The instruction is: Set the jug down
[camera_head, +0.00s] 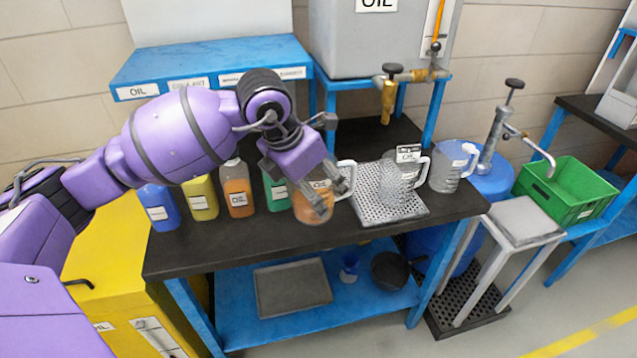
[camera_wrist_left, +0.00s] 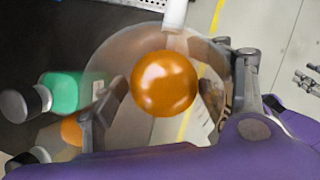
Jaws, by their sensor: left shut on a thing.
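My left gripper (camera_head: 328,190) is shut on a clear jug (camera_head: 305,212) holding orange liquid and marked OIL. The jug is over the front part of the black bench top, left of the perforated drip tray (camera_head: 371,214). Its pale handle (camera_head: 350,178) points right. I cannot tell whether its base touches the bench. The left wrist view looks down into the jug (camera_wrist_left: 125,60), with the orange liquid (camera_wrist_left: 165,84) inside and the fingers of my left gripper (camera_wrist_left: 180,75) on either side. My right gripper is not in view.
Blue (camera_head: 158,207), yellow (camera_head: 200,200), orange (camera_head: 237,192) and green (camera_head: 275,193) bottles stand left of and behind the jug. A clear jug (camera_head: 400,185) stands on the tray, another (camera_head: 450,170) right of it. A tap (camera_head: 389,100) hangs behind. Bare bench (camera_head: 230,247) lies in front.

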